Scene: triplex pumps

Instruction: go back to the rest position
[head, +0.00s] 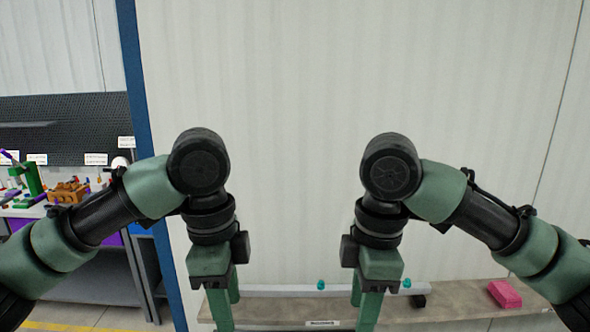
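My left gripper (228,312) and my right gripper (361,312) hang pointing down, side by side in the lower middle of the head view. Both forearms come in from the sides and bend down at black wrist joints. On each gripper the two green fingers stand apart, one nearer and one farther, with nothing seen between them. The nearer fingers run off the bottom edge of the picture, so their tips are hidden.
A grey-brown bench (445,303) runs low behind the grippers, with a pink block (504,294) and a pale bar (290,291) on it. A pale panel wall (300,120) rises behind. At left stands a workbench with colourful parts, including an orange one (68,193).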

